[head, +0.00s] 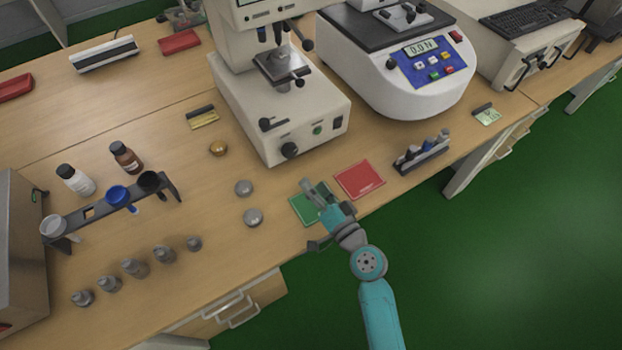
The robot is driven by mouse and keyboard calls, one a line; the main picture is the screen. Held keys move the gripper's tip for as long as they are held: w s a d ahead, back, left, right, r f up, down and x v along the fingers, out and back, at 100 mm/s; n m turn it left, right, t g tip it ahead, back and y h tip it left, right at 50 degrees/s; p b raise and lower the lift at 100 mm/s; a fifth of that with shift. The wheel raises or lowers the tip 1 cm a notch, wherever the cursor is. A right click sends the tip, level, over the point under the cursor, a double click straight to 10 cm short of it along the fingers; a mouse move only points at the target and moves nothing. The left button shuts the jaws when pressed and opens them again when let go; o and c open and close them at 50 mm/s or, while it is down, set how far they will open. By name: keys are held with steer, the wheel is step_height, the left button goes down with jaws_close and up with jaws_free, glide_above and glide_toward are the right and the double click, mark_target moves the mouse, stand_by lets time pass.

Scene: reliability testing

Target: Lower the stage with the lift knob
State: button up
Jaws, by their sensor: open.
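A white tester (262,112) stands at the back middle of the bench. Its small dark stage (281,66) sits above the base on a short post, under the tester's head. A round black knob (289,150) is on the front face of the base. A smaller dark control (267,124) is up and left of it, and a green button (317,130) is to its right. No label tells which one is the lift knob. My gripper (314,214) is open and looks empty. It is over the green mat, in front of the tester and apart from the knob.
A red mat (359,179) lies right of my gripper, with a small rack (421,152) beyond it. Two grey discs (248,202) lie to the left. A white force instrument (400,70) stands right of the tester. The bench's front edge runs below my gripper.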

mark_target(292, 153)
steer(key=m, duration=0.4)
steer(key=shift+w, duration=0.1)
steer(key=m, duration=0.3)
steer(key=shift+m, duration=0.4)
steer(key=m, duration=0.4)
steer(key=shift+w, duration=0.15)
steer(key=m, duration=0.5)
steer(key=shift+w+a+m, duration=0.1)
steer(key=shift+a+m, duration=0.05)
steer(key=shift+m, duration=0.25)
steer(key=x, duration=1)
steer(key=shift+w+a, duration=0.25)
steer(key=shift+w, duration=0.05)
steer(key=c, duration=1.1)
steer(key=shift+c, duration=0.2)
